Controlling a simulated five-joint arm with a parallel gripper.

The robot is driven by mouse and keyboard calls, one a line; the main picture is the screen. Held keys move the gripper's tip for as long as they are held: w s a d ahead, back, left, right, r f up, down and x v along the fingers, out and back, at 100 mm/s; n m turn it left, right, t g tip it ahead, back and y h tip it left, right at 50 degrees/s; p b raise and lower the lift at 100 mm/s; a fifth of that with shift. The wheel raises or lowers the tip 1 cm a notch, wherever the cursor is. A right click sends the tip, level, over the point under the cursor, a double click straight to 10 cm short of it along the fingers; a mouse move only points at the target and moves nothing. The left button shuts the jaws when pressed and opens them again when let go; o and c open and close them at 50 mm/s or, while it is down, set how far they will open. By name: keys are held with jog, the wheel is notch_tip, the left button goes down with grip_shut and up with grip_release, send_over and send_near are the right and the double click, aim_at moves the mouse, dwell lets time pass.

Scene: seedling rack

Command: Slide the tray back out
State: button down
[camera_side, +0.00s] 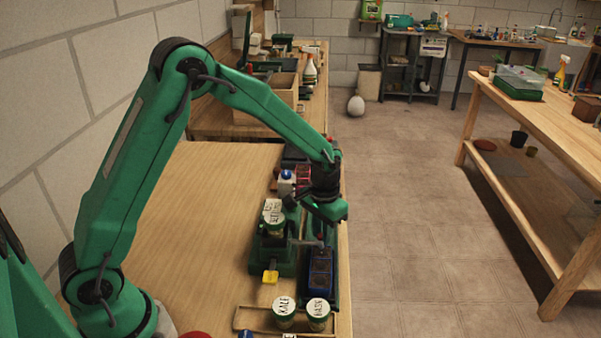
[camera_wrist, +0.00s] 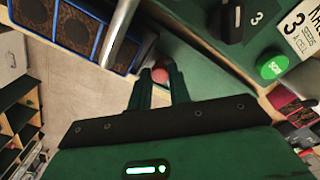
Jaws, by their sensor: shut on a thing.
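The blue tray (camera_side: 320,270) with dark-filled cells lies on a green track along the table's right edge, beside the green seeding machine (camera_side: 268,262). My gripper (camera_wrist: 160,82) is shut on a small red knob (camera_wrist: 161,75), which shows between the fingertips. In the side view my gripper (camera_side: 322,228) is low, at the tray's far end. Its fingertips and the knob are hard to make out there. What joins the knob to the tray is hidden.
Labelled jars (camera_side: 283,308) stand in a wooden holder at the front. A yellow tab (camera_side: 270,277) sticks out from the machine. A green button (camera_wrist: 272,66) and a seed-count sign (camera_wrist: 300,28) are at the upper right in the wrist view. The table's left is bare; floor lies right.

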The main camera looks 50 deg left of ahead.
jog(key=w+a, duration=1.2)
jog(key=shift+a, duration=0.1)
jog(key=shift+w, duration=0.15)
jog(key=c, duration=1.3)
grip_release()
jog(key=shift+r, duration=0.1)
notch_tip(320, 180, up, 8)
jog(key=shift+f, duration=0.15)
